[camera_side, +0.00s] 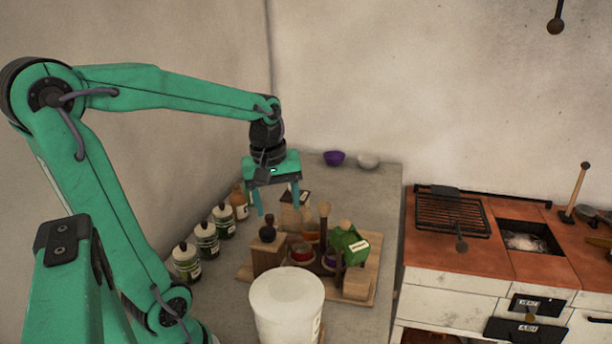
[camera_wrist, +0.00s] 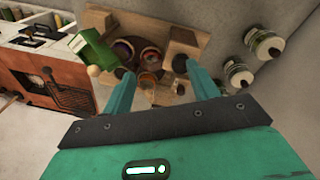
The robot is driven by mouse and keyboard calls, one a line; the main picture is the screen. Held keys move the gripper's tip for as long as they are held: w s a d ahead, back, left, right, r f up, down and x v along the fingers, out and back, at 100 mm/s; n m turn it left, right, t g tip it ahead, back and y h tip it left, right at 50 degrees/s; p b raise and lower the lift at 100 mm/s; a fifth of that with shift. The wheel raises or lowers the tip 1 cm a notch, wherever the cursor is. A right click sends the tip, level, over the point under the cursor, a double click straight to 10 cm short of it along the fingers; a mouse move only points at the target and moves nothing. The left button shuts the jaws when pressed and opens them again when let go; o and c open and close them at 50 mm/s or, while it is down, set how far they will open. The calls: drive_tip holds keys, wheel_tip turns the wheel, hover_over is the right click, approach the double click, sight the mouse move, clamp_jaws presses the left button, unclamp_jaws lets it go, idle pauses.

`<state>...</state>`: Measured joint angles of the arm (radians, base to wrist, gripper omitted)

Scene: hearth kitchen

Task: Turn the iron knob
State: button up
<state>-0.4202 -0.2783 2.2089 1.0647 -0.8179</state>
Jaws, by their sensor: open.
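A small dark round knob (camera_side: 461,244) on a short stem stands at the front edge of the orange-brown stove, just before the grill. It also shows at the left in the wrist view (camera_wrist: 47,72). It looks like iron, but I cannot tell its turned angle. My gripper (camera_side: 278,200) is open and empty, pointing down above the wooden tray of jars, well to the left of the knob. In the wrist view its two teal fingers (camera_wrist: 160,72) stand apart with the tray beyond them.
The wooden tray (camera_side: 364,297) holds bottles, bowls and a green container (camera_side: 345,243). A white bucket (camera_side: 287,300) stands in front. Several labelled jars (camera_side: 207,240) line the left wall. A black grill (camera_side: 452,214) lies on the stove (camera_side: 425,251), beside an ash opening (camera_side: 524,241).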

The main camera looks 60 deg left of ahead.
sight(268, 230)
drive_tip(key=a+n, duration=0.2)
drive_tip(key=a+f+n+g, duration=0.1)
drive_tip(key=a+n, duration=0.1)
drive_tip(key=a+f+n, duration=0.1)
drive_tip(key=a+n, duration=0.1)
drive_tip(key=shift+a+h, duration=0.15)
drive_tip(key=shift+h, duration=0.15)
drive_tip(key=shift+f, duration=0.1)
drive_tip(key=shift+f, duration=3.85)
drive_tip(key=c, duration=1)
